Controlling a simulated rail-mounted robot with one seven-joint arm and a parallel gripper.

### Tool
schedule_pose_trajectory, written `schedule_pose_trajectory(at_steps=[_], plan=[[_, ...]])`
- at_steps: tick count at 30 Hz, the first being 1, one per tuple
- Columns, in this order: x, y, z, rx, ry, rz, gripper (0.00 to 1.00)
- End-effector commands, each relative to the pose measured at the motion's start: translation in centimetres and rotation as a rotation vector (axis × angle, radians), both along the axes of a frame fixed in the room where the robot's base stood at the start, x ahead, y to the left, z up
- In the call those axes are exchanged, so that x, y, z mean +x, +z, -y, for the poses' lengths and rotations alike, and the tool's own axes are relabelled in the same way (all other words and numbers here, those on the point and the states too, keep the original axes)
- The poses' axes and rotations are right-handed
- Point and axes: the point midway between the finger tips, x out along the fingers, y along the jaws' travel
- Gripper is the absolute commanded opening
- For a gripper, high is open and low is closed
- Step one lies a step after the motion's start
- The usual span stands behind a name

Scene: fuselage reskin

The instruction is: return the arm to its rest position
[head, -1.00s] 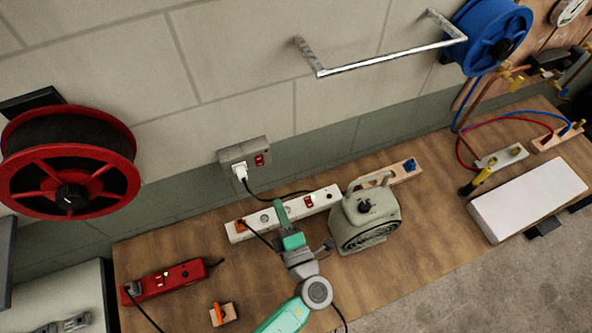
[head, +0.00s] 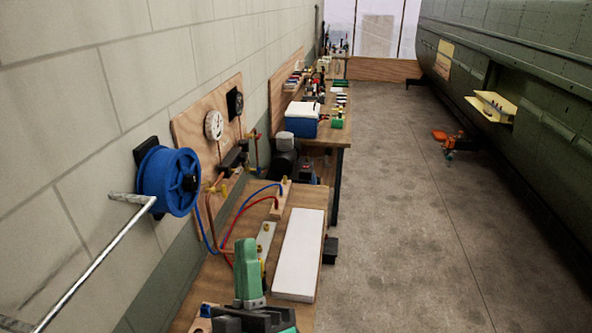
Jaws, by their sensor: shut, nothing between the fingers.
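The end of my arm shows at the bottom of the head view, over the near end of the wooden bench (head: 187,305). It is green and dark grey. My gripper (head: 246,257) is shut and empty, with its green part pointing up. It appears apart from the white panel (head: 300,258) to its right. The rest of my arm is below the picture, so its full pose is hidden.
A blue hose reel (head: 167,180) and a metal rail (head: 92,268) project from the left wall. Red and blue hoses lead to the bench. A blue box (head: 301,128) stands on a farther bench. The floor (head: 415,230) is open, with a green fuselage (head: 535,150) at right.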

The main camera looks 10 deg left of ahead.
Motion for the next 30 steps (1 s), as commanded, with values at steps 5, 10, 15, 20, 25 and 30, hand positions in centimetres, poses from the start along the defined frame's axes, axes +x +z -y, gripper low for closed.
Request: schedule_pose_trajectory(at_steps=[5, 10, 15, 20, 25, 30], plan=[[-2.2, 12.2, 10.3, 0.41, 0.019, -0.096, 0.0], [-6.2, 17.2, 13.3, 0.6, 0.167, -0.221, 0.0], [-7.7, 18.2, 13.2, 0.629, 0.227, -0.277, 0.0], [-7.7, 18.1, 13.2, 0.631, 0.229, -0.281, 0.0], [-7.7, 18.1, 13.2, 0.631, 0.229, -0.281, 0.0], [-7.7, 18.1, 13.2, 0.631, 0.229, -0.281, 0.0]])
